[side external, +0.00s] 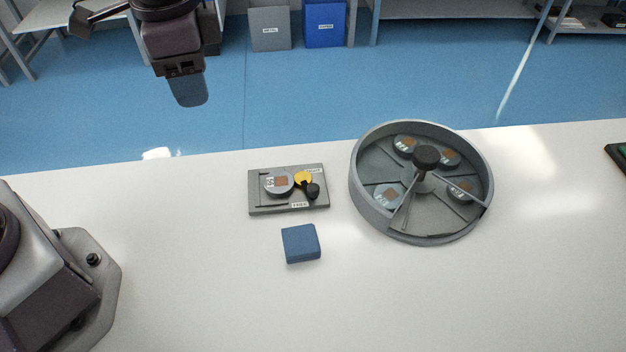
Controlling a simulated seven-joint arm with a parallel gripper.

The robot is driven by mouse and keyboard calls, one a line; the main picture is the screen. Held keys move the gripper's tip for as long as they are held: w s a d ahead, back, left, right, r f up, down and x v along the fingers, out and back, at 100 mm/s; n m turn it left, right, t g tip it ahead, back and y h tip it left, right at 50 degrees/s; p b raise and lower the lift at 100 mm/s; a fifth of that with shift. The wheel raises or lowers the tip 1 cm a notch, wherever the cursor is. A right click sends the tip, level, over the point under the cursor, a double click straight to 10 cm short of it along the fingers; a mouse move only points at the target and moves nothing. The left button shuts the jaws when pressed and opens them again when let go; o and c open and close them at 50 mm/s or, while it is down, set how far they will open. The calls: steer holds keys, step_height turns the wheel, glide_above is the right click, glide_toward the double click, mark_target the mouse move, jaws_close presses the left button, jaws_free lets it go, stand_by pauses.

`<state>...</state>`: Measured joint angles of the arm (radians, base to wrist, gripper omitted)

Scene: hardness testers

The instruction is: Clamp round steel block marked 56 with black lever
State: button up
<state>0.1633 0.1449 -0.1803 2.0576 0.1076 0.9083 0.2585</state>
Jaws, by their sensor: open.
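A grey plate fixture (264,206) lies on the white table. A round steel block (272,190) with a brown square patch sits on it at left; its number is too small to read surely. A yellow disc (304,177) and a black lever (312,191) with a round knob are at the block's right. The lever points toward the front right, near a label reading FREE; a second label at the plate's back right is not legible. My gripper (188,88) is high at upper left, away from the fixture, open with nothing visible in it.
A round grey tray (367,207) with dividers and a black centre knob (426,157) holds several similar round blocks at right. A blue block (301,243) lies in front of the fixture. A dark green-topped object (620,152) is at the right edge. The front table is clear.

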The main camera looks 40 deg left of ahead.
mark_target(313, 187)
steer(key=w+d+f+m, duration=0.9)
steer(key=w+d+m, duration=0.1)
steer(key=d+m, duration=0.2)
steer(key=shift+g+h, duration=0.3)
steer(key=f, duration=1.3)
steer(key=shift+s+a+f, duration=0.1)
steer(key=shift+s+a, duration=0.05)
steer(key=shift+a, duration=0.1)
jaws_close()
